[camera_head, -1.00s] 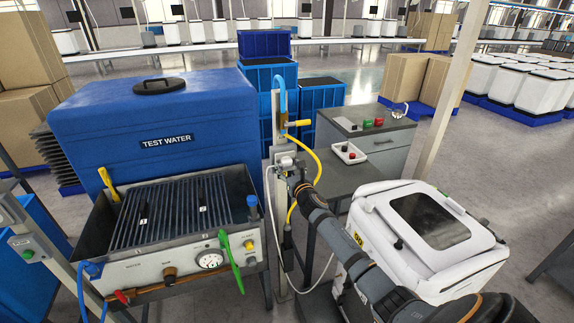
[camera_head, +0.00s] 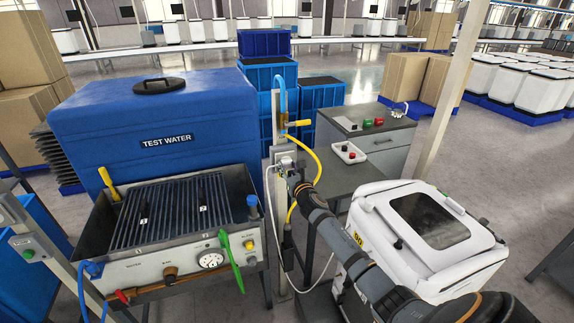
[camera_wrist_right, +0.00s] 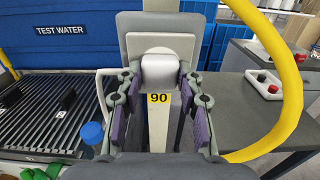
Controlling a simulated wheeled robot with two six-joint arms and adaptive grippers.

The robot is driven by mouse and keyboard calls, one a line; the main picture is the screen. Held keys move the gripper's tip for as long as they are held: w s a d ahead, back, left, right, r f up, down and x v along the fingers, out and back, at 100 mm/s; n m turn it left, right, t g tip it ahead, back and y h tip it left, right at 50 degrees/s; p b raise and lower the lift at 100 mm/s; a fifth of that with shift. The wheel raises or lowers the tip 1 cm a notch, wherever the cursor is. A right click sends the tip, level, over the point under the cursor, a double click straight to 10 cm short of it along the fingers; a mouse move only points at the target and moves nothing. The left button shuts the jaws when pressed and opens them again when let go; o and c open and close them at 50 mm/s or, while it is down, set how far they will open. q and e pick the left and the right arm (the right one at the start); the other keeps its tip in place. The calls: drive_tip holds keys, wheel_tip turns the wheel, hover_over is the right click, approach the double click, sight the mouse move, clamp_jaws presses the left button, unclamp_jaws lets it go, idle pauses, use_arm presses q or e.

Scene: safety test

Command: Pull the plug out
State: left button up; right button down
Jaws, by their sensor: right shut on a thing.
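The white plug (camera_wrist_right: 160,72) sits at the white socket plate on a grey box (camera_wrist_right: 134,48), mounted on the post. In the wrist view the purple-padded fingers of my right gripper (camera_wrist_right: 158,84) are shut on the plug from both sides. I see no clear gap between plug and socket plate. A white cord (camera_head: 268,200) loops down from the plug area. My left gripper is not in view.
A yellow hose (camera_wrist_right: 290,85) curves close to the right of my gripper. The blue TEST WATER tank (camera_head: 150,120) and grated basin (camera_head: 170,215) stand left. A white lidded appliance (camera_head: 425,245) stands right. A grey table (camera_head: 350,180) lies behind.

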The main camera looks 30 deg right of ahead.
drive_tip(key=shift+f, duration=0.1)
drive_tip(key=shift+s, duration=0.2)
drive_tip(key=shift+s+a, duration=0.15)
drive_tip(key=shift+s, duration=0.55)
drive_tip(key=shift+v, duration=2.05)
